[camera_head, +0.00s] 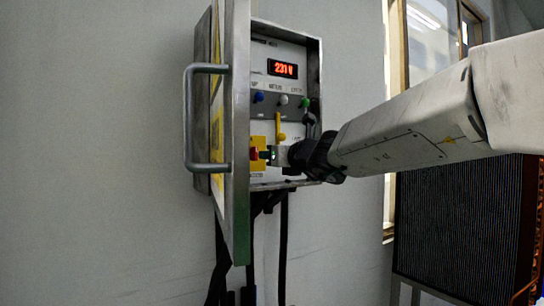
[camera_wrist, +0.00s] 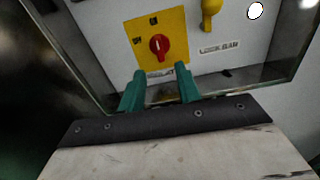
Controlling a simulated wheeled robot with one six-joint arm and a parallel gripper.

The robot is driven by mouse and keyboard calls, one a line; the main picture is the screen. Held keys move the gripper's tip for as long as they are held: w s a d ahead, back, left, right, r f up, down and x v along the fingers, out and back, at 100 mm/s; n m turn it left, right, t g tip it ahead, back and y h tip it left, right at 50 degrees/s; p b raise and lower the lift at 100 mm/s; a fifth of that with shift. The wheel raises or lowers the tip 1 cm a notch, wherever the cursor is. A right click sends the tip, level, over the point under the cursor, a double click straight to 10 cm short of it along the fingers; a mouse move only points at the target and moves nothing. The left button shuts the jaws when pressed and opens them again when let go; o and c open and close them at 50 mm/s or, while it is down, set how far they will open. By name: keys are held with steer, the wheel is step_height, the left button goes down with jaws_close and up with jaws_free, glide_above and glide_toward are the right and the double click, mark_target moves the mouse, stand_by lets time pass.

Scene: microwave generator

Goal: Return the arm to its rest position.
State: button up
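My gripper (camera_wrist: 160,93) is in the wrist view with its two green fingers apart and nothing between them. It points at a red rotary knob (camera_wrist: 159,46) on a yellow plate (camera_wrist: 177,22), which lies just beyond the fingertips. In the head view my arm (camera_head: 410,130) reaches in from the right. My gripper (camera_head: 272,154) is there in front of the lower part of the control box (camera_head: 315,62), close to the red knob (camera_head: 254,154). Whether the fingers touch the knob is hard to tell.
The box door (camera_head: 238,130) stands open at the left, with a grey handle (camera_head: 188,115). A display (camera_head: 283,69) reads 231 V. A yellow lever (camera_head: 280,126) sits above my gripper. Black cables (camera_head: 283,240) hang below. A dark ribbed unit (camera_head: 460,230) stands at the right.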

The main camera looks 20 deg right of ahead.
steer(key=s+a+f+n+g+y, duration=0.2)
steer(key=s+a+f+n+g, duration=0.25)
steer(key=s+f+n, duration=0.5)
steer(key=s+a+f+n+g+y, duration=0.35)
steer(key=s+f+n+g, duration=0.2)
steer(key=n, duration=0.65)
steer(key=s+d+f+n+g+h, duration=0.2)
steer(key=s+d+f+n+h, duration=0.1)
steer(key=s, duration=0.5)
steer(key=s+d+f+n+g+h, duration=0.2)
steer(key=s+d+f+n+h, duration=0.1)
steer(key=s+f, duration=0.4)
steer(key=s+d+f+n+g+h, duration=0.2)
steer(key=s+d+f+n+h, duration=0.2)
steer(key=s, duration=0.6)
steer(key=d+f+n, duration=0.1)
steer(key=d, duration=0.1)
steer(key=shift+s+d+f+n, duration=0.25)
steer(key=shift+s+d+n, duration=0.05)
steer(key=shift+n, duration=0.05)
